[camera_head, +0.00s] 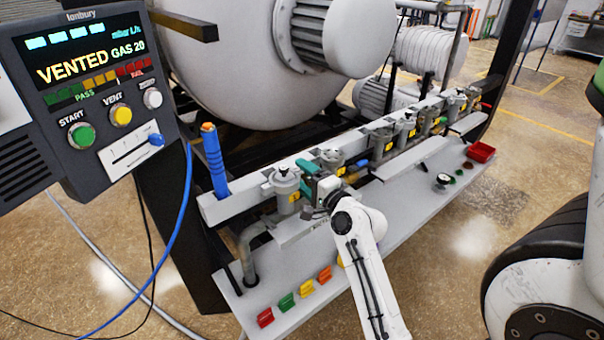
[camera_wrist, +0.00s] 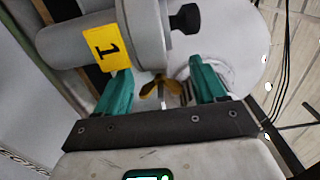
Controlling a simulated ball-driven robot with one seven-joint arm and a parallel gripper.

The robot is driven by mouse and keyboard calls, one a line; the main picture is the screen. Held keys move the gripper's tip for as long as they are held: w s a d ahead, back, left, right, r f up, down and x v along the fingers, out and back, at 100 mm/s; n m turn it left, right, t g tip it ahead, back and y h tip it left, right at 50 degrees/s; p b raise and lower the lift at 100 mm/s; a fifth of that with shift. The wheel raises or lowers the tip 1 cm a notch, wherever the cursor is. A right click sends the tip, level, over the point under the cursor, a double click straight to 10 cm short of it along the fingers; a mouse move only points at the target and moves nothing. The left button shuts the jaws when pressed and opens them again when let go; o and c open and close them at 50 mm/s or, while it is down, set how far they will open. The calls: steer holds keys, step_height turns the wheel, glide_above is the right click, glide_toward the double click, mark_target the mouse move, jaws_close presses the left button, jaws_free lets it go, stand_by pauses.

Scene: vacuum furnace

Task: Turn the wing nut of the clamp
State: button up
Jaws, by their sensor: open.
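The wing nut (camera_wrist: 160,88) is brass-coloured with spread wings. In the wrist view it sits just below a grey clamped pipe fitting (camera_wrist: 148,35) with a yellow tag (camera_wrist: 106,46) marked 1. My gripper (camera_wrist: 162,76) is open, with one teal finger on each side of the wing nut. A gap shows between the wings and the fingers. In the head view my gripper (camera_head: 308,178) is beside the nearest grey fitting (camera_head: 285,181) on the rail, and the wing nut is hidden there.
A black knob (camera_wrist: 185,18) projects from the fitting. More tagged fittings run along the rail (camera_head: 225,208), with a blue upright tool (camera_head: 214,160) at its near end. The grey shelf (camera_head: 385,225) below holds coloured tags and a red tray (camera_head: 481,152). The control panel (camera_head: 88,95) reads VENTED.

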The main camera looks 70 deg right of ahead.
steer(key=shift+w+d, duration=0.25)
steer(key=shift+w, duration=0.15)
